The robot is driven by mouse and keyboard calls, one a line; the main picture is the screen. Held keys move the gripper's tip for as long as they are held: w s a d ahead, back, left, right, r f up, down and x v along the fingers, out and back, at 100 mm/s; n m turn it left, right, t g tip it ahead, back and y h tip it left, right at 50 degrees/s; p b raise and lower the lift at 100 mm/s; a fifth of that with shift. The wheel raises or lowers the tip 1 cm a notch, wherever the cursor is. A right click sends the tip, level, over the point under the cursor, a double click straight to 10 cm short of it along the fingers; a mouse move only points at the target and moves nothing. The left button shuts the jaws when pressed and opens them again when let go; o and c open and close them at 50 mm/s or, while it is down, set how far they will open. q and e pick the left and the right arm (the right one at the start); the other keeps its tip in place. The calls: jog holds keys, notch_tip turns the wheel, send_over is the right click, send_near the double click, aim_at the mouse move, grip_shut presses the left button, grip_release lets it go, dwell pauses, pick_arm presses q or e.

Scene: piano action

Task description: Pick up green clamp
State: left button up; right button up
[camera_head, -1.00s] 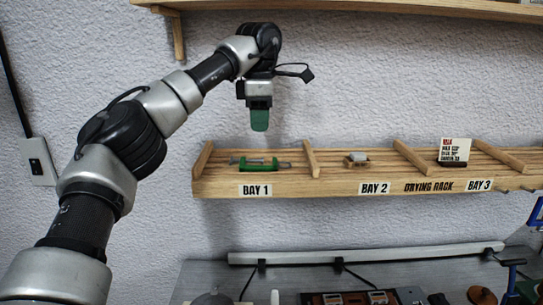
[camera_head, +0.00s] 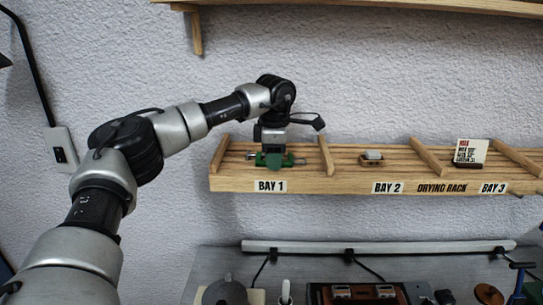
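The green clamp (camera_head: 287,163) lies in bay 1 of the wooden drying rack, with its metal bar running left to right and its ends showing on both sides of my gripper. My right gripper is not in view.
The drying rack (camera_head: 340,185) has raised wooden dividers between its bays. A small pale block (camera_head: 372,156) sits in bay 2, and a printed card (camera_head: 470,152) stands further right. A wooden shelf (camera_head: 380,7) is above. A workbench with tools is below.

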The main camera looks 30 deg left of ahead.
pick_arm(q)
jog(key=shift+c, duration=0.2)
jog(key=shift+d, duration=0.1)
grip_shut()
jog(key=shift+w+r+b, duration=0.1)
jog(key=shift+r+b, duration=0.3)
jog(key=shift+r, duration=0.05)
notch_tip(320, 180, up, 2)
jog(key=shift+r+b, duration=0.25)
jog(key=shift+b, duration=0.6)
jog(key=s+d+r+b, duration=0.1)
jog(key=d+r+b, duration=0.3)
jog(key=d+r, duration=0.3)
jog(key=shift+d+r, duration=0.35)
jog(key=shift+d, duration=1.95)
